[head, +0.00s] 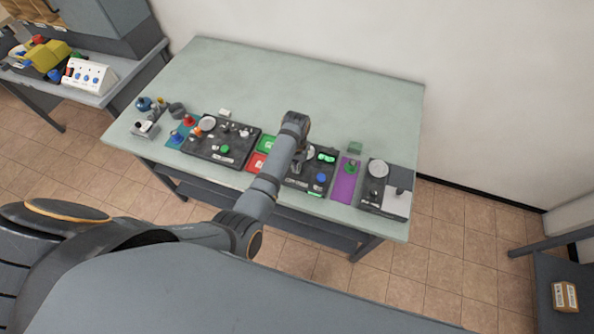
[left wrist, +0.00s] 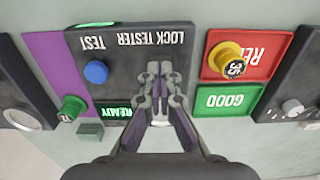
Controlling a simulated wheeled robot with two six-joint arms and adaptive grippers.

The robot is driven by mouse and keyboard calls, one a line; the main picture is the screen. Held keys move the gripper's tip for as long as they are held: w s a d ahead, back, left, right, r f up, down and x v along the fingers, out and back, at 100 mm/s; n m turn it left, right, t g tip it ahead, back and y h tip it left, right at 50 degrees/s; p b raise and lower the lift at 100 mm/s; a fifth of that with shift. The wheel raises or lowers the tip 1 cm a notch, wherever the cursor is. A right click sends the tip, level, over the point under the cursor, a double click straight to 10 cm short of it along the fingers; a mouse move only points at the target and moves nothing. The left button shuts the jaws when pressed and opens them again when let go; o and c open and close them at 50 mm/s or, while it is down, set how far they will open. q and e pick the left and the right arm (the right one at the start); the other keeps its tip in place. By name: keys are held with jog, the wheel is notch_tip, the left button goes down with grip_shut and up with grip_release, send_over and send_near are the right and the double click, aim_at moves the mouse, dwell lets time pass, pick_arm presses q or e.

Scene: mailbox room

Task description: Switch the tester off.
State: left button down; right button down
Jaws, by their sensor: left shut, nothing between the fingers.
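The lock tester (head: 308,184) is a dark panel on the table. In the left wrist view the tester (left wrist: 130,50) appears upside down, with "LOCK TESTER" and "TEST" lettering. A round blue button (left wrist: 96,71) sits beside the TEST label, and a green display (left wrist: 118,112) is lit and reads READY. My left gripper (left wrist: 160,70) is shut and empty, fingertips over the tester beside the blue button. Contact cannot be told. The gripper and arm hide part of the panel, and I cannot make out a power switch. My right gripper is not in view.
A purple mat (head: 343,187) with a green knob (head: 352,168) lies on the other side. The back of the table (head: 300,85) is clear.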

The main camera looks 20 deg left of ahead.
pick_arm(q)
jog(key=shift+f+b, duration=0.5)
jog(key=shift+f, duration=0.5)
jog(key=shift+r, duration=0.1)
dwell(0.3)
notch_tip(320, 180, up, 5)
jog(key=p, duration=0.5)
jog(key=shift+p, duration=0.35)
jog(key=shift+r+p, duration=0.75)
jog(key=shift+r, duration=0.2)
